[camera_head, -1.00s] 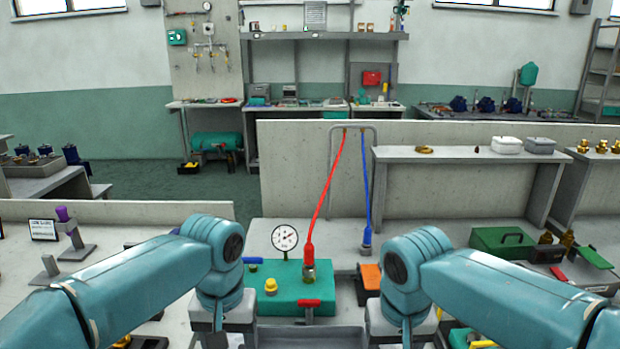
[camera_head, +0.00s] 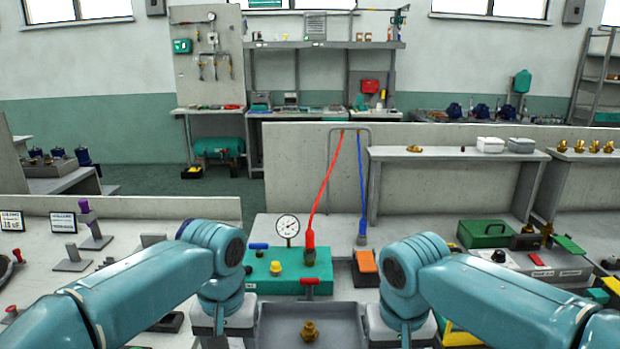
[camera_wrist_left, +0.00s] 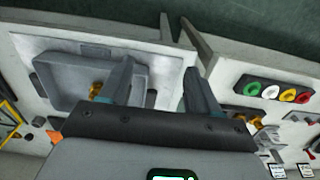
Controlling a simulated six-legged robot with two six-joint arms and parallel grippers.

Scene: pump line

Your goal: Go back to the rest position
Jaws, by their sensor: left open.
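My left gripper (camera_wrist_left: 160,82) is open in the left wrist view, its two fingers apart with nothing between them that I can see held. In the head view my left arm (camera_head: 150,280) comes in from the left and bends down near the front of the bench; its fingers are below the picture. My right arm (camera_head: 480,290) mirrors it on the right, and its fingers are also out of the picture. A grey tray (camera_head: 275,322) lies between the two wrists with a brass fitting (camera_head: 309,331) in it. The fitting stands apart from both arms.
A green case (camera_head: 484,233) stands at right. A purple-topped stand (camera_head: 88,215) is at left. A low wall (camera_head: 300,150) runs behind.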

